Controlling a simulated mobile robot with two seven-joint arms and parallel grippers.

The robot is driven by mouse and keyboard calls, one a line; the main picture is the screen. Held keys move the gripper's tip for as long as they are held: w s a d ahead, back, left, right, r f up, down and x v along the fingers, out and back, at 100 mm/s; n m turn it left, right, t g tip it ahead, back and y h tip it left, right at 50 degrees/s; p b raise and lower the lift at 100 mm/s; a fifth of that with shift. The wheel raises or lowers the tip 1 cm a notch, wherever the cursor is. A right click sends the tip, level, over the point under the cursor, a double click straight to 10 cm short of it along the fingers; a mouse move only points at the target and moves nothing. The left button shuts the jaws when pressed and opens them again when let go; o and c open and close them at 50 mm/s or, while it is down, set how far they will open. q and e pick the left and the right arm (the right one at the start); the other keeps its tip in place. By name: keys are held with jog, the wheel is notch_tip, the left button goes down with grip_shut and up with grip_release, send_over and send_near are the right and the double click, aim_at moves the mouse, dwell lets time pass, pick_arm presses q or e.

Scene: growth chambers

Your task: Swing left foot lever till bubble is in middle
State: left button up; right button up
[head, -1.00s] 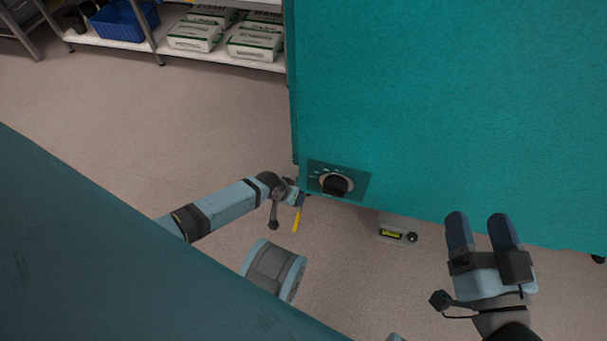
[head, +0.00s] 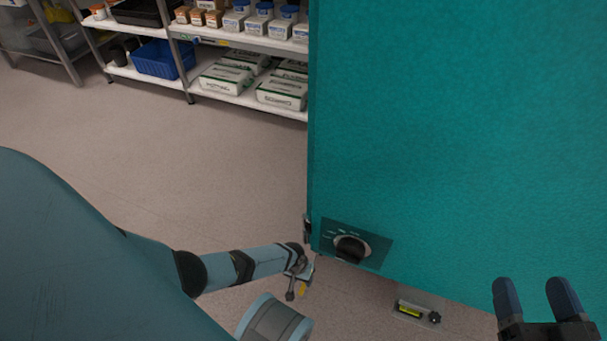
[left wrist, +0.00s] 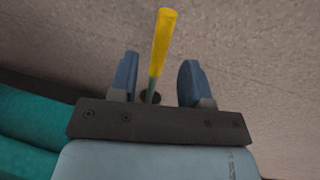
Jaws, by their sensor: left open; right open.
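The left foot lever has a yellow handle, which shows small in the head view (head: 302,289) below the cabinet's left corner. In the left wrist view the yellow handle (left wrist: 163,45) points up and its grey shank runs down between my fingers. My left gripper (left wrist: 158,80) is open around the lever, with gaps on both sides; it also shows in the head view (head: 305,270), low by the corner. The level (head: 410,310) with its yellow-green vial sits at the cabinet's bottom edge; its bubble is too small to place. My right gripper (head: 535,290) is open and empty at lower right.
The teal cabinet (head: 455,130) fills the right side and carries a black knob (head: 350,248) on a dark panel near its base. Shelves (head: 255,100) with bags, jars and a blue bin (head: 165,60) stand behind. The floor between is clear.

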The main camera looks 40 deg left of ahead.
pick_arm(q)
jog(key=shift+w+d+f+b, duration=0.15)
jog(key=shift+f+b, duration=0.4)
jog(key=shift+f, duration=0.65)
jog(key=shift+d+f, duration=0.1)
jog(key=shift+f, duration=0.1)
pick_arm(e)
jog(key=shift+w+d+r+n+t+y, duration=0.3)
jog(key=shift+w+n+t, duration=0.1)
jog(key=shift+n, duration=0.4)
